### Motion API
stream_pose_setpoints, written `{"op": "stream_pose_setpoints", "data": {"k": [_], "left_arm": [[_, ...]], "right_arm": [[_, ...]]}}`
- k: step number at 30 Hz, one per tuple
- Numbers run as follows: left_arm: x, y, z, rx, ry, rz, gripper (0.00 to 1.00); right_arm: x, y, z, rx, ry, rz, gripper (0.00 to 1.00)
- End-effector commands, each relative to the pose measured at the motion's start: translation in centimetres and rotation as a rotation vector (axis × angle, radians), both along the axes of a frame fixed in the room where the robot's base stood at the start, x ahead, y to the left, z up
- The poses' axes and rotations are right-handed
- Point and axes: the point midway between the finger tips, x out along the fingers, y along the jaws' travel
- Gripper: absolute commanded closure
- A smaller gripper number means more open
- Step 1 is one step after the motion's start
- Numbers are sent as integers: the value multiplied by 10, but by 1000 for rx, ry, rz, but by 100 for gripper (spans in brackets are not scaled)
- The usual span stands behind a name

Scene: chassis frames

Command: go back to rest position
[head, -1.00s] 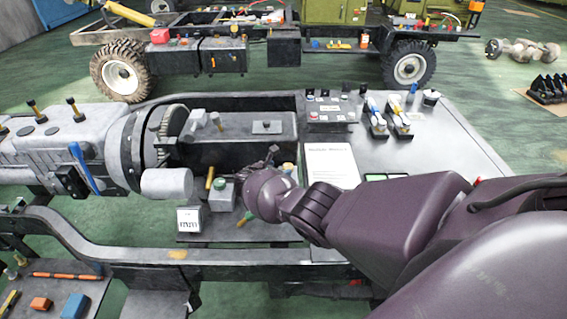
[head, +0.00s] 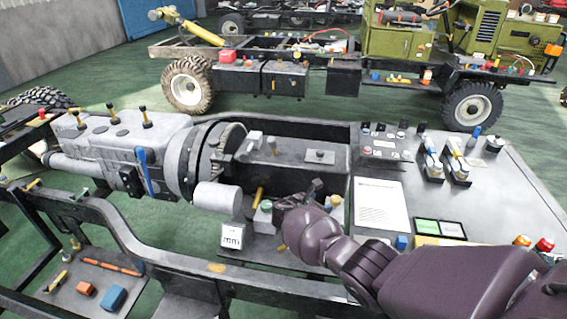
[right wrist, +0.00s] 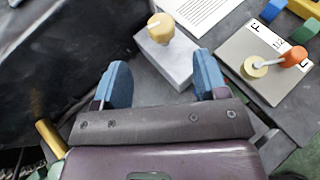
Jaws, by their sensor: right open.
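My right gripper (head: 300,197) is over the chassis frame, right of the grey cylinder (head: 217,198) on the gearbox. In the right wrist view my right gripper (right wrist: 160,82) has its two blue fingers wide apart, with nothing held between them. A grey box with a pale round knob (right wrist: 160,60) lies just ahead of the fingers. Whether the fingers touch the box cannot be told. My left gripper is not in any view.
A grey panel with an orange-knobbed lever (right wrist: 268,62) lies beside the box. A white printed sheet (head: 380,205) and a small labelled card (head: 232,236) are close by. The chassis rail (head: 190,262) runs in front. A green vehicle (head: 425,40) stands behind.

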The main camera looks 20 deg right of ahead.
Motion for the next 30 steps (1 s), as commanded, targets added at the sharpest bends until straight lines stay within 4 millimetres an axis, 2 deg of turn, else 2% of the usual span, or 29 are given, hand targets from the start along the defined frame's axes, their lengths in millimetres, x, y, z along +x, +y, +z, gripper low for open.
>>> {"op": "stream_pose_setpoints", "data": {"k": [5,11,14,18,21,26,30], "left_arm": [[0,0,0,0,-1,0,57],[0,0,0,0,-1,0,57],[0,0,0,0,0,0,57],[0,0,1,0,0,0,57],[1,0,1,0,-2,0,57],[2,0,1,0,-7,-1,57],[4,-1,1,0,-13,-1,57]], "right_arm": [[0,0,0,9,-20,-9,33],[11,9,-4,135,-183,-20,33],[28,27,4,287,-336,-17,33],[60,66,35,570,-586,-10,33],[68,92,49,798,-742,-23,33],[57,125,59,1184,-945,-84,33],[26,141,61,1497,-1073,-176,33]]}}
